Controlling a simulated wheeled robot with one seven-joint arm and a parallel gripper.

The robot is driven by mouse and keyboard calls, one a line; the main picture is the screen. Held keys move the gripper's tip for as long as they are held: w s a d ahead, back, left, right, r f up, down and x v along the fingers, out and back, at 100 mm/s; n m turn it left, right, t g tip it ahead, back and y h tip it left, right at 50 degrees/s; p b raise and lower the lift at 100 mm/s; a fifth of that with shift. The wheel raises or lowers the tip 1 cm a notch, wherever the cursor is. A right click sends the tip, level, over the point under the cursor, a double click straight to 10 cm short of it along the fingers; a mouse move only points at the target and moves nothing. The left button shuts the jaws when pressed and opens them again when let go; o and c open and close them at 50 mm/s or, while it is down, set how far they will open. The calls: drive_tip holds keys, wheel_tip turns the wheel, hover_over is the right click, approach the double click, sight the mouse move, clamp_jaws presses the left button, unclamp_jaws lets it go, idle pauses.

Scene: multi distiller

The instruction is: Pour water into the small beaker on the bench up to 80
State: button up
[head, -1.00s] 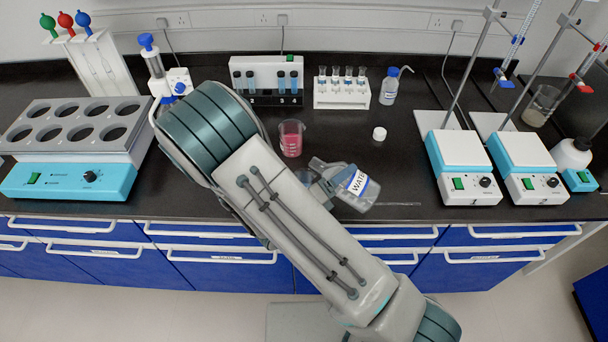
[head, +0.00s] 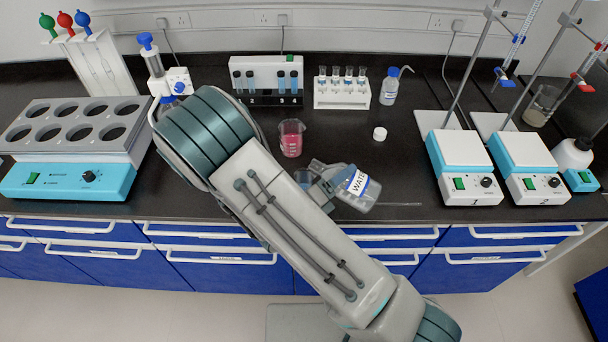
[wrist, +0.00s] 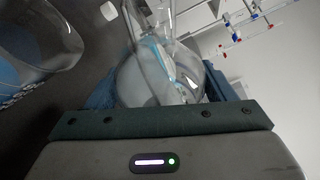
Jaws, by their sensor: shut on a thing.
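The water bottle (head: 364,189), clear with a white and blue "WATER" label, is held tilted above the bench with its neck to the left. My gripper (head: 328,184) is shut on it, and the arm hides part of the grip. The wrist view shows the clear bottle (wrist: 160,75) between the two fingers. A clear beaker with bluish contents (wrist: 45,45) shows at the left of the wrist view. The fill level against 80 cannot be read.
A beaker of pink liquid (head: 291,140) stands just behind. A white cap (head: 380,133) lies behind the bottle, and a thin rod (head: 402,204) lies near the front edge. Two hotplates (head: 462,160) (head: 528,160) stand right. A block with several wells (head: 75,135) stands left.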

drive_tip(key=shift+w+a+f+n+t+h+p, duration=0.15)
drive_tip(key=shift+n+t+p, duration=0.15)
drive_tip(key=shift+n, duration=0.2)
drive_tip(key=shift+a+r+n+t+h+p, duration=0.1)
drive_tip(key=shift+n+t+h+p, duration=0.15)
drive_tip(key=shift+n, duration=0.25)
idle(1.8)
drive_tip(key=shift+r+n+t+p, duration=0.25)
drive_tip(key=shift+r+n+p, duration=0.2)
drive_tip(key=shift+n+p, duration=0.4)
idle(1.9)
